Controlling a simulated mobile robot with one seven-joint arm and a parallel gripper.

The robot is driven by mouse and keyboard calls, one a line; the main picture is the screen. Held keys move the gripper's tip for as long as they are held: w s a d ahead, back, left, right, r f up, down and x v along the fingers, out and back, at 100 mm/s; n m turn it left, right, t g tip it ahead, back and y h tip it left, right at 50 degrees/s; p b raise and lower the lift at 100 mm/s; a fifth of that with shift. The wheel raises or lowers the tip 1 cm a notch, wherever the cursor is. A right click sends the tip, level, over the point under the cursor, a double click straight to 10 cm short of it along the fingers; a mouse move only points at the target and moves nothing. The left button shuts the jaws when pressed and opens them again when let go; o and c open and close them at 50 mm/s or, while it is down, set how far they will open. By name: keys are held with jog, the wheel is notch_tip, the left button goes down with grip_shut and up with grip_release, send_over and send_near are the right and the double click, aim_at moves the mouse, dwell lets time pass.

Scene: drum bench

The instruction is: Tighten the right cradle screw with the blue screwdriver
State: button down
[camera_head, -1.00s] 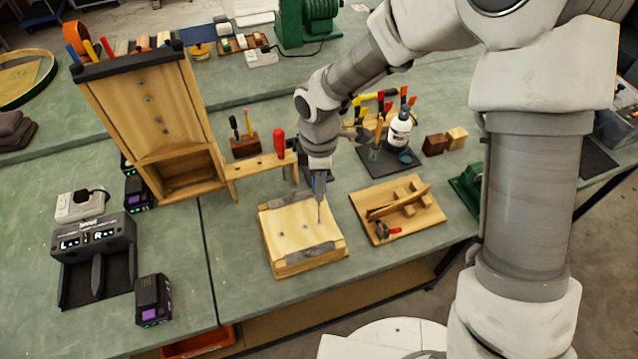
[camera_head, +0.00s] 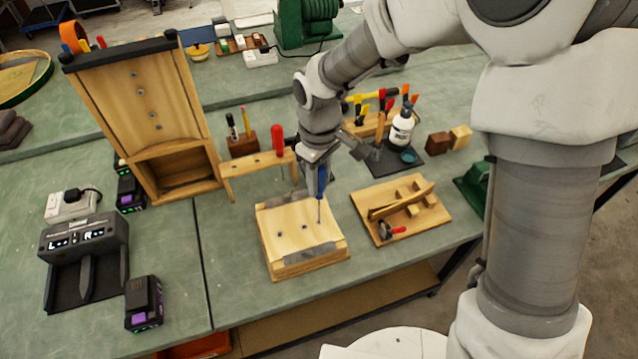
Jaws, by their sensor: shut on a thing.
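My gripper (camera_head: 319,163) is shut on the blue screwdriver (camera_head: 321,180). The screwdriver points down, nearly upright, with its shaft (camera_head: 319,208) over the right part of a light wooden block (camera_head: 285,246). Its tip meets or nearly meets the block's top; contact cannot be told, and any screw head under it is too small to make out. Two dark screw-like dots show on the block, a middle one (camera_head: 305,227) and a left one (camera_head: 281,234). Grey pads lie along the block's front and back edges.
A wooden rack with a red-handled tool (camera_head: 277,140) stands behind the block. A wooden board (camera_head: 440,213) with a small tool lies to the right. A tall wooden case (camera_head: 150,110), a charger (camera_head: 85,240) and batteries (camera_head: 144,300) are left.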

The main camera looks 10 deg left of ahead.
jog(key=shift+m, duration=0.6)
jog(key=shift+f+m+b, duration=0.15)
jog(key=shift+m+b, duration=0.35)
jog(key=shift+m, duration=0.2)
jog(key=shift+m+b, duration=0.45)
jog(key=shift+m, duration=1.35)
jog(key=shift+r, duration=0.25)
